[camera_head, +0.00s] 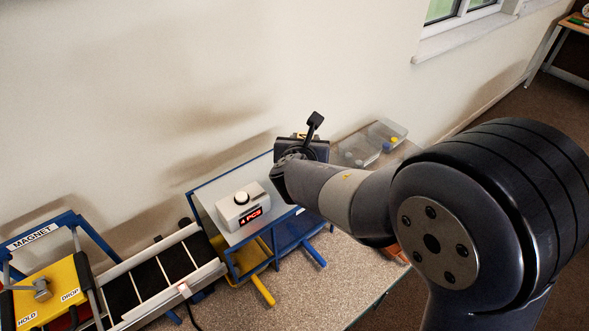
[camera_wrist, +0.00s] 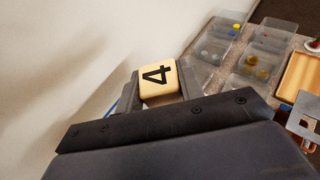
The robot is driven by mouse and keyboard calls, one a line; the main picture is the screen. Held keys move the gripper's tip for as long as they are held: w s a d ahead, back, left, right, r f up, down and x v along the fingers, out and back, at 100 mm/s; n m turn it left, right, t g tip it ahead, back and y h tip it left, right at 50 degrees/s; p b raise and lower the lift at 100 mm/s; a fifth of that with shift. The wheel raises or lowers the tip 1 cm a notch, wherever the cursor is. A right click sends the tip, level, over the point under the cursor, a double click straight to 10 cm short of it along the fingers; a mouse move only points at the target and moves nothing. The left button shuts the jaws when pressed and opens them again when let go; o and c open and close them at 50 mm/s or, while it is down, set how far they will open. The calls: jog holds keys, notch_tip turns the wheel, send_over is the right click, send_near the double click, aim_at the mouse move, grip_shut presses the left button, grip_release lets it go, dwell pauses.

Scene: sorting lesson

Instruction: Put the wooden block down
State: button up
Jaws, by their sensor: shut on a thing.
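The wooden block (camera_wrist: 157,75) is pale, with a black 4 on its face. In the wrist view it sits between the two dark fingers of my gripper (camera_wrist: 159,88), which is shut on it. In the head view my gripper (camera_head: 301,150) is in front of the wall, over the far end of the blue-framed stand. The block is mostly hidden there behind my gripper. I cannot tell how high the block is above any surface.
A white counter box (camera_head: 240,210) reading "4 PCS" is on the blue-framed stand (camera_head: 227,257). A conveyor (camera_head: 150,285) and a yellow magnet station (camera_head: 50,290) stand at left. Clear bins (camera_head: 360,150) with small coloured pieces are beyond my gripper. A wooden tray (camera_wrist: 303,75) lies at right.

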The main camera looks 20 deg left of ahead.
notch_tip(320, 180, down, 9)
jog(key=shift+r+b, duration=0.2)
jog(key=shift+b, duration=0.15)
jog(key=shift+f+b, duration=0.2)
jog(key=shift+b, duration=0.1)
jog(key=o, duration=1)
jog(key=shift+r, duration=0.15)
jog(key=shift+r+p, duration=0.2)
jog(key=shift+p, duration=0.2)
jog(key=b+v, duration=0.1)
jog(key=v, duration=1)
jog(key=shift+s+d+r, duration=0.1)
jog(key=shift+s+d, duration=0.05)
jog(key=shift+s, duration=0.25)
